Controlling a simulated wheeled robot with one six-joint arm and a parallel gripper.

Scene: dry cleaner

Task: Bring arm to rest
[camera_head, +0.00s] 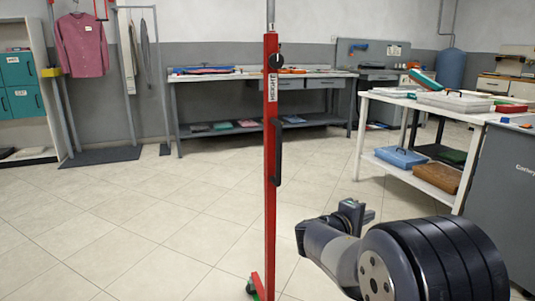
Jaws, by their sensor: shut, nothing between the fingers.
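My gripper (355,213) shows at the lower right, beyond the dark rounded links of my arm. It looks small and partly hidden by my wrist. Its fingers are shut, and I see nothing held in them. The arm is folded low, above the tiled floor, to the right of a red upright post and in front of a white table.
A red post (271,150) with a black handle and a wheeled foot stands close ahead. A white table (385,98) with a lower shelf is at right, beside a grey cabinet (505,190). A long workbench (178,123) lines the back wall. Floor at left is clear.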

